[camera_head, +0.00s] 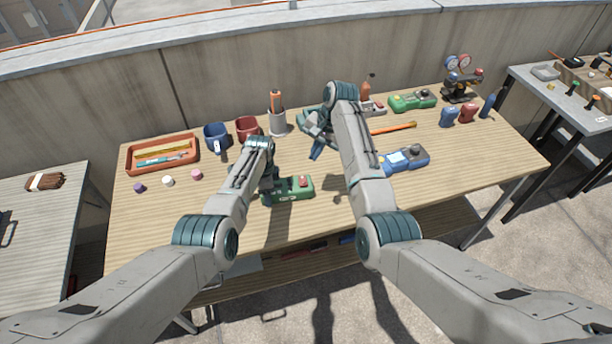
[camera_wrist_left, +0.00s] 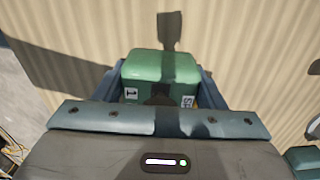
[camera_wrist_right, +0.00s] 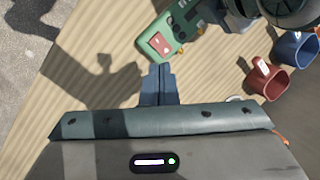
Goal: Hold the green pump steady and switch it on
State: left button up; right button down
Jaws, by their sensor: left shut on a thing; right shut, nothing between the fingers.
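The green pump (camera_head: 292,190) lies on the wooden table near its front edge, with a red switch (camera_head: 304,182) on top at its right end. My left gripper (camera_head: 268,188) is shut on the pump's left end; the left wrist view shows the green body (camera_wrist_left: 160,68) between its fingers. My right gripper (camera_head: 316,154) is shut and empty, above the table behind and a little right of the pump. In the right wrist view its closed fingertips (camera_wrist_right: 159,70) appear just below the red switch (camera_wrist_right: 160,43); the height gap cannot be told.
A blue device (camera_head: 404,160) lies right of my right arm, and another green device (camera_head: 411,101) farther back. Mugs (camera_head: 216,136), a grey pen cup (camera_head: 278,124) and an orange tray (camera_head: 130,158) stand behind and left. The table's front left is clear.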

jog(key=r+n, duration=0.1)
jog(key=n, duration=0.7)
jog(key=r+n, duration=0.1)
jog(key=n, duration=0.8)
jog(key=w+r+n, duration=0.1)
jog(key=n, duration=0.7)
jog(key=shift+r+g, duration=0.2)
jog(key=shift+g, duration=0.2)
jog(key=shift+f, duration=0.1)
send_near(303, 184)
jog(key=x, duration=0.5)
jog(key=shift+w+a+f, duration=0.1)
jog(key=shift+a, duration=0.15)
jog(key=shift+f, duration=0.6)
